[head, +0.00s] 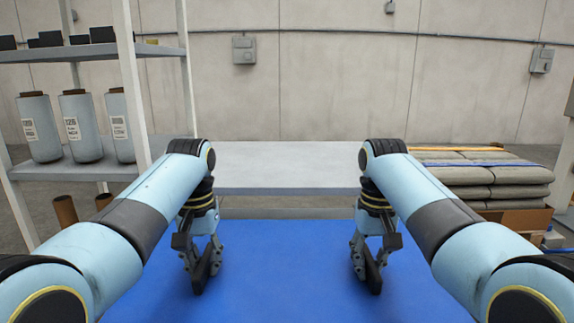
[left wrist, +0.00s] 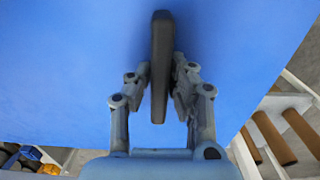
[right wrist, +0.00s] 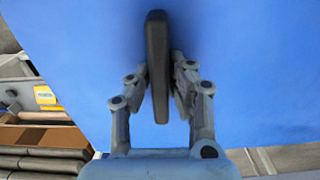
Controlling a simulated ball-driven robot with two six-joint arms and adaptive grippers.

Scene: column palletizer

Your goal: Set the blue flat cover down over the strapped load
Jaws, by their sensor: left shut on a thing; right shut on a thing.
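The blue flat cover (head: 290,275) lies flat and wide in front of me, filling the lower middle of the head view. My left gripper (head: 203,272) is shut on a dark bar-shaped handle (left wrist: 160,50) on the cover's left part. My right gripper (head: 368,272) is shut on a matching dark handle (right wrist: 157,50) on its right part. The strapped load (head: 475,175), a stack of grey-brown sacks with a yellow and a blue strap, stands at the right, apart from the cover. My right arm hides its left side.
A grey table (head: 285,165) stands just beyond the cover, its visible top bare. A shelf rack (head: 75,172) with labelled grey rolls (head: 80,127) is at the left. A cardboard box (head: 525,222) sits below the sacks at the right.

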